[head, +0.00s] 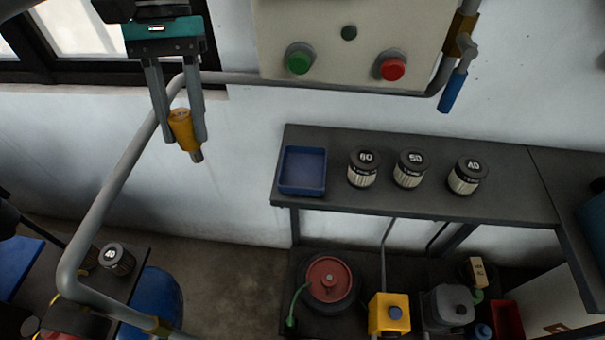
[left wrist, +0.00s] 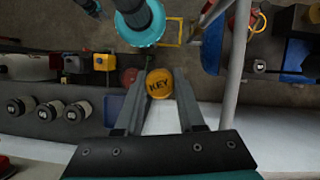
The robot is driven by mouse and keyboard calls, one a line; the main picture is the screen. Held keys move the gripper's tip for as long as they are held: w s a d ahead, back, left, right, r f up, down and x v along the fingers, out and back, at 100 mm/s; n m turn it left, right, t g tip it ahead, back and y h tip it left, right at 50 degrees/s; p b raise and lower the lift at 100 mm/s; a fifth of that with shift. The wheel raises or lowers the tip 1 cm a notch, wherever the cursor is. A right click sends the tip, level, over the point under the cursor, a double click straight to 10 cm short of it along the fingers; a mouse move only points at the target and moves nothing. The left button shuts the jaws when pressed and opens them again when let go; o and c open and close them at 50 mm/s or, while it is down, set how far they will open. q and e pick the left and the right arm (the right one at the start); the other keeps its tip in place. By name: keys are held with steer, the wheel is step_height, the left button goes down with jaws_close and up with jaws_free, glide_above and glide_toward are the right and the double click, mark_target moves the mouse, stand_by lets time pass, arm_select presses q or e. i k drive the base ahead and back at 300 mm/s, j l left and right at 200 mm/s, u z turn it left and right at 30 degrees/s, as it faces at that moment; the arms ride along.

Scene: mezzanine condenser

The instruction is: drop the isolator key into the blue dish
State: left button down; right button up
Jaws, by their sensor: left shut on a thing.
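The isolator key (head: 182,128) is a yellow-orange piece with a grey metal tip pointing down. My left gripper (head: 184,138) is shut on it and holds it in the air, left of the shelf. In the left wrist view the key's round top (left wrist: 159,84), marked "KEY", sits between the fingertips of the left gripper (left wrist: 160,98). The blue dish (head: 303,170) is a square open tray at the left end of the dark shelf. It looks empty. In the left wrist view the dish (left wrist: 115,108) is partly hidden behind a finger. My right gripper is not in view.
Several labelled filter cartridges (head: 409,169) stand on the shelf (head: 430,204) right of the dish. A grey pipe (head: 118,190) runs close to the left gripper. A panel (head: 350,38) with green and red buttons hangs above. Below are a red round lid (head: 329,280) and a yellow box (head: 389,314).

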mark_target(295, 173)
steer(key=k+z, duration=0.15)
steer(key=k, duration=0.5)
steer(key=z, duration=1.4)
steer(key=k+j+z, duration=0.3)
steer(key=k+j, duration=0.45)
steer(key=i+j, duration=0.3)
steer(key=j, duration=0.15)
